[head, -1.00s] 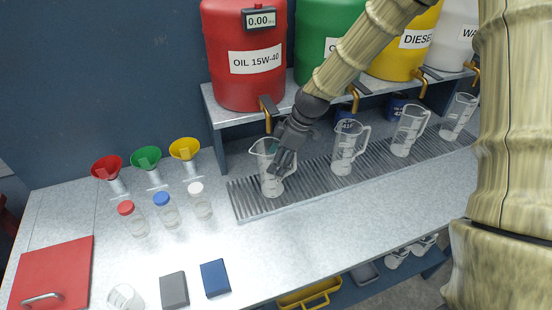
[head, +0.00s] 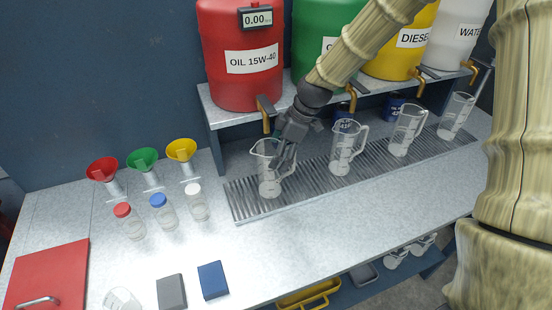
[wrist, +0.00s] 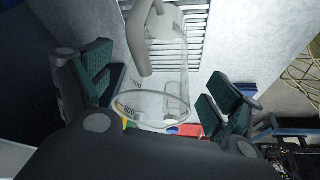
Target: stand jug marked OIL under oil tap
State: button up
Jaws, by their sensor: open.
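A clear measuring jug (head: 268,172) stands upright on the drip grating below and slightly in front of the brass oil tap (head: 265,113) of the red OIL 15W-40 drum (head: 240,60). I cannot read an OIL mark on it. My gripper (head: 286,152) is open at the jug's right, handle side, overlapping its rim in the head view. In the wrist view, the jug (wrist: 150,100) shows between the spread fingers, with its handle toward the upper part of the picture and an 800 mark near the rim. Whether a finger touches it cannot be told.
More clear jugs stand along the grating (head: 310,178) to the right, under the other drums. Funnels and capped bottles (head: 166,217) are at the left. A red board (head: 45,275) and two small blocks lie near the front.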

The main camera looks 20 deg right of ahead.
jog(key=b+v, duration=0.2)
jog(key=v, duration=0.7)
